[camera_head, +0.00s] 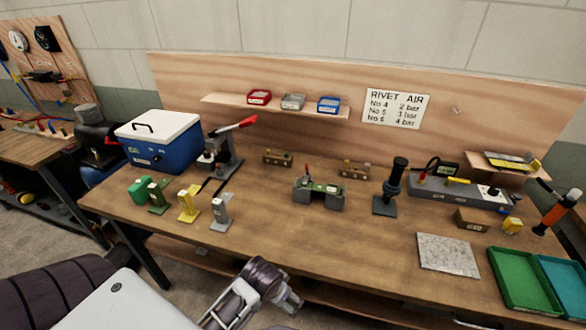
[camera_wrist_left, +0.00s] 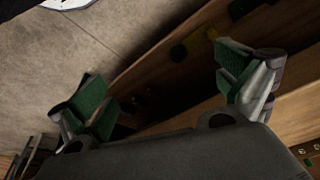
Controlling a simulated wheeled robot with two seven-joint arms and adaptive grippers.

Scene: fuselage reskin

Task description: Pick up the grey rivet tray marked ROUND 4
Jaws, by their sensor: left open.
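The grey rivet tray (camera_head: 293,102) sits on the wall shelf between a red tray (camera_head: 259,97) and a blue tray (camera_head: 329,105). Its marking is too small to read. In the left wrist view my left gripper (camera_wrist_left: 163,78) is open, its green-padded fingers wide apart with nothing between them. Part of my arm shows at the bottom of the head view, in front of the bench and well away from the shelf. The grey tray does not show in the left wrist view. My right gripper is not in view.
Below the shelf (camera_head: 222,102), the workbench (camera_head: 290,235) holds a blue cooler (camera_head: 160,145), a lever press (camera_head: 220,155), small coloured stands and a grey fixture (camera_head: 318,193). A black upright tool (camera_head: 390,185) stands further right. The bench's front middle is clear.

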